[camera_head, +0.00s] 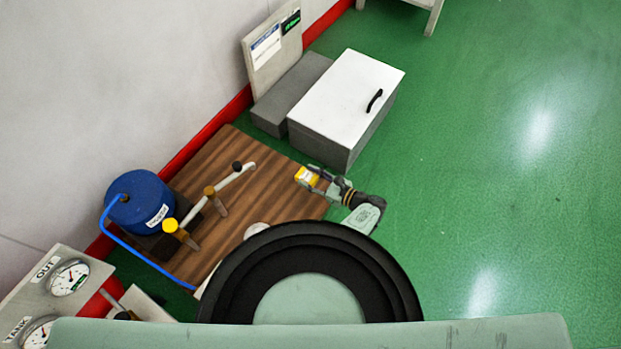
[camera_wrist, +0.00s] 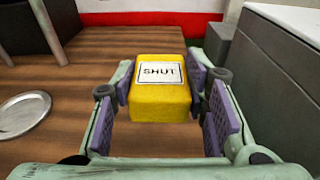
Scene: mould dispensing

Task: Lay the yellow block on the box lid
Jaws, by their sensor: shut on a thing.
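The yellow block (camera_wrist: 158,104) carries a white label reading "SHUT" and sits between the purple finger pads of my gripper (camera_wrist: 165,105) in the wrist view. My gripper is shut on it. In the head view the yellow block (camera_head: 307,177) is held at the end of my arm, over or near the right edge of the wooden table. The box lid (camera_head: 345,95) is white with a black handle and tops a grey box (camera_head: 325,148). The block is apart from the lid, in front of the box in the head view.
The wooden table (camera_head: 215,250) bears a blue canister (camera_head: 143,200) with a hose, and a white pipe with levers (camera_head: 232,183). A round metal disc (camera_wrist: 22,112) lies on the table. A grey block (camera_head: 292,95) and an upright panel (camera_head: 272,50) stand left of the box. Green floor on the right is clear.

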